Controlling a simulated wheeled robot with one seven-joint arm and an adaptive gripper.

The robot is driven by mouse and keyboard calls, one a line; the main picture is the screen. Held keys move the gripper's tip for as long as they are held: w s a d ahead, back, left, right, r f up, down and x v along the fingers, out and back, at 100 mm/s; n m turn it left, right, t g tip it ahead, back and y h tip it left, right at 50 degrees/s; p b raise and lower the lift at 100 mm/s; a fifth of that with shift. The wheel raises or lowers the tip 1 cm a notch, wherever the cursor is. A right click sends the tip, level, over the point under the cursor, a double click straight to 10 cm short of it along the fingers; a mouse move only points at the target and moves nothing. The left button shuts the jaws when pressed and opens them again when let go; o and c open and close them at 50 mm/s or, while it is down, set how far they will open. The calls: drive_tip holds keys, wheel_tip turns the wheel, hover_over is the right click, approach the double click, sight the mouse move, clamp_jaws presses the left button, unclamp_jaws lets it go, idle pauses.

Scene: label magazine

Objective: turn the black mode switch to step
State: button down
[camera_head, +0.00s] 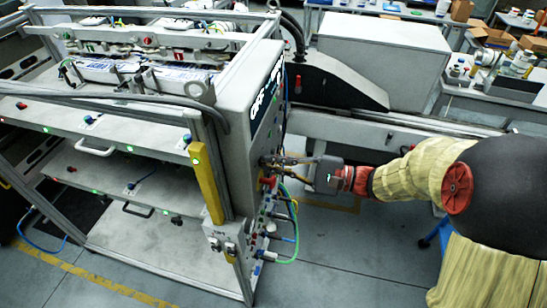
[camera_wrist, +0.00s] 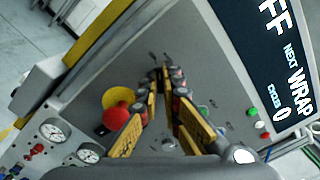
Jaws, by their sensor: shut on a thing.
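My gripper (camera_head: 266,161) reaches from the right to the side panel of the grey machine (camera_head: 237,95). In the wrist view its two yellow-sided fingers (camera_wrist: 166,80) converge on the panel face and are shut on the black mode switch. The switch is mostly hidden between the dark fingertips, so I cannot read its pointing direction. Small printed marks show on the panel just beyond the fingertips, too small to read.
A red mushroom button (camera_wrist: 117,116) on a yellow disc sits left of the fingers. Two gauges (camera_wrist: 52,131) are at lower left. A display (camera_wrist: 275,45) reading "NEXT WRAP" is at upper right, with green and red buttons (camera_wrist: 253,112) below it. Hoses (camera_head: 293,225) hang below the gripper.

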drive_tip(key=m+p, duration=0.3)
drive_tip(key=p, duration=0.1)
drive_tip(key=shift+r+m, duration=0.2)
drive_tip(key=shift+m, duration=0.2)
drive_tip(key=m+p, duration=0.4)
drive_tip(key=p, duration=0.1)
drive_tip(key=shift+w+m+p, duration=0.1)
drive_tip(key=shift+m+p, duration=0.2)
drive_tip(key=shift+p, duration=0.05)
drive_tip(key=m+p, duration=0.3)
drive_tip(key=p, duration=0.1)
drive_tip(key=m+p, duration=0.2)
drive_tip(key=m, duration=0.1)
drive_tip(key=shift+w+f+p, duration=0.1)
drive_tip(key=shift+f+p, duration=0.05)
drive_tip(key=shift+p, duration=0.25)
drive_tip(key=shift+m, duration=0.4)
drive_tip(key=c, duration=2.1)
unclamp_jaws()
drive_tip(key=shift+d, duration=0.1)
drive_tip(key=shift+o, duration=0.5)
drive_tip(key=shift+d, duration=0.1)
